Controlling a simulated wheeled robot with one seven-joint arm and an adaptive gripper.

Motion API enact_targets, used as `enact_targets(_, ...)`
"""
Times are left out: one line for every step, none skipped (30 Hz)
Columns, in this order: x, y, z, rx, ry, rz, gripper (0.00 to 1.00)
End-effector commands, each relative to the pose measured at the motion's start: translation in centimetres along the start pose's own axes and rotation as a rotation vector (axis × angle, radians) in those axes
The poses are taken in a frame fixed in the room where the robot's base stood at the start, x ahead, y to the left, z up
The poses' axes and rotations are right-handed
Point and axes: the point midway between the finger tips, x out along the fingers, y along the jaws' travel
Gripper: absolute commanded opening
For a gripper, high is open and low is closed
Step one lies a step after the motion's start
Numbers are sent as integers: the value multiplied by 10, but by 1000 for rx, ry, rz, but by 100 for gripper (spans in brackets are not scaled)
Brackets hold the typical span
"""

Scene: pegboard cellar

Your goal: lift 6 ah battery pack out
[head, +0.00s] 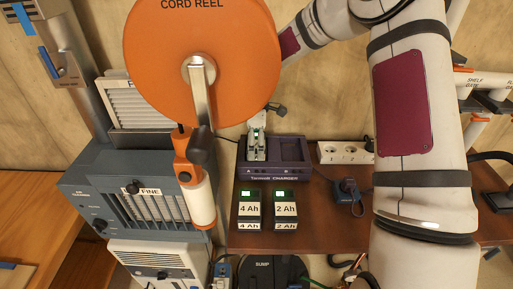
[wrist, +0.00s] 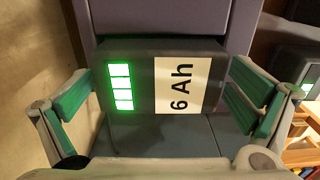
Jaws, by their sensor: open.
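The 6 Ah battery pack (wrist: 140,75) is a dark block with a white label and lit green bars, in the middle of the wrist view. It sits at the purple charger (wrist: 240,22), which also shows in the head view (head: 290,160). My gripper (wrist: 165,105) is open, with one green-padded finger on each side of the pack. Whether the pads touch it I cannot tell. In the head view my gripper (head: 257,147) is over the charger's left bay and largely hides the pack there. The charger's right bay looks empty.
A 4 Ah pack (head: 249,208) and a 2 Ah pack (head: 285,208) stand in front of the charger on the brown shelf (head: 325,230). The orange cord reel (head: 235,50) hides part of my arm. A power strip (head: 345,153) lies right of the charger.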

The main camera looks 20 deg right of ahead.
Motion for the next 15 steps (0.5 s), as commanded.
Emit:
enact_targets(0,0,0,0,0,0,100)
enact_targets(0,0,0,0,0,0,98)
enact_targets(0,0,0,0,0,0,89)
enact_targets(0,0,0,0,0,0,82)
enact_targets(0,0,0,0,0,0,75)
enact_targets(0,0,0,0,0,0,66)
enact_targets(0,0,0,0,0,0,62)
enact_targets(0,0,0,0,0,0,62)
enact_targets(0,0,0,0,0,0,62)
enact_targets(-1,0,0,0,1,2,62)
enact_targets(-1,0,0,0,1,2,62)
enact_targets(-1,0,0,0,1,2,62)
enact_targets(-1,0,0,0,1,2,62)
enact_targets(-1,0,0,0,1,2,62)
enact_targets(-1,0,0,0,1,2,62)
